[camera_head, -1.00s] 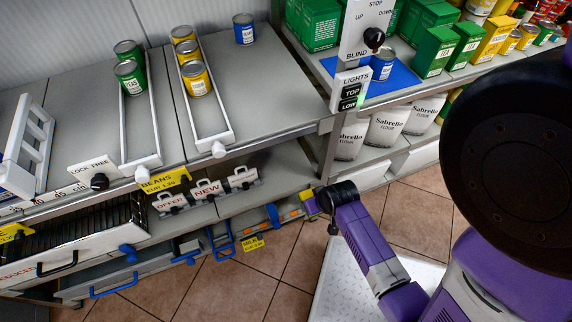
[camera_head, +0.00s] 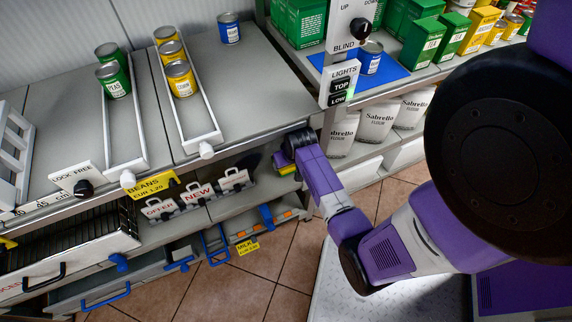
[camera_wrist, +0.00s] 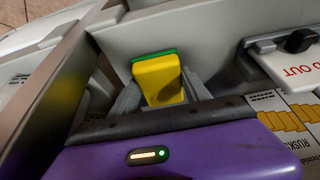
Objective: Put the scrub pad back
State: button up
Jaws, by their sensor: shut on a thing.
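The scrub pad (camera_wrist: 160,80) is a yellow block with a green layer along its far edge, seen in the wrist view. My gripper (camera_wrist: 164,92) is shut on it, with a grey finger on either side. In the head view the gripper end (camera_head: 285,160) is at the right end of the lower shelf, just under the upper counter's edge. A small yellow part of the pad (camera_head: 283,170) shows there, mostly hidden by my wrist. I cannot tell whether the pad touches the shelf.
The upper counter holds green cans (camera_head: 113,80), yellow cans (camera_head: 181,78) and a blue can (camera_head: 229,28). A lights panel (camera_head: 339,84) stands right of my gripper. Card signs (camera_head: 198,193) line the lower shelf. The wrist view shows a sold-out sign (camera_wrist: 297,60) at right.

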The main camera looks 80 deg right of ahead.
jog(key=shift+f, duration=0.3)
jog(key=shift+a+f, duration=0.1)
jog(key=shift+f, duration=0.05)
jog(key=o, duration=1.3)
jog(key=shift+s, duration=0.1)
